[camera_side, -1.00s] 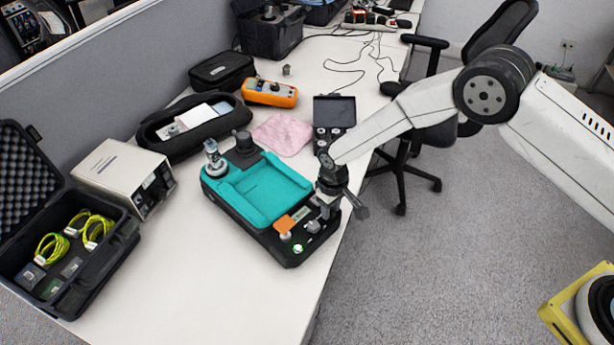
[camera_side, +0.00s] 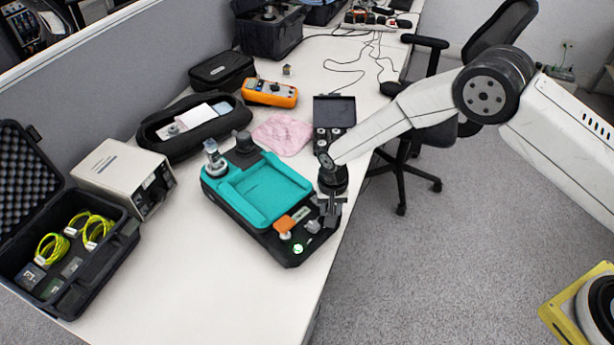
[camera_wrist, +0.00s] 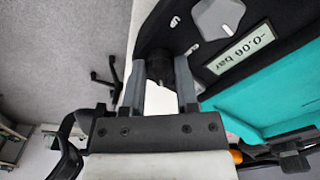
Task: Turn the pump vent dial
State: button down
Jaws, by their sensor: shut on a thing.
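The pump is a black base (camera_side: 272,241) with a teal tray top, lying on the table. The vent dial (camera_wrist: 159,67) is a small dark knob at the edge of the black base in the wrist view. My gripper (camera_wrist: 160,82) has one finger on each side of it and is shut on it. In the side view my gripper (camera_side: 330,210) is at the pump's right edge and hides the dial. A small display (camera_wrist: 238,48) reads -0.06 bar. A grey knob (camera_wrist: 217,17) sits on the panel beside it, clear of my fingers.
An orange knob (camera_side: 284,224) and a lit green button (camera_side: 298,248) are on the panel. A pink cloth (camera_side: 283,134) and an orange meter (camera_side: 270,92) lie behind the pump. An open black case (camera_side: 121,237) is at left. The table edge is close on the right.

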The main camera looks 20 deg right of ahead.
dwell(0.4)
jog(key=shift+c, duration=1.8)
grip_release()
jog(key=shift+r, duration=0.1)
jog(key=shift+r, duration=3.8)
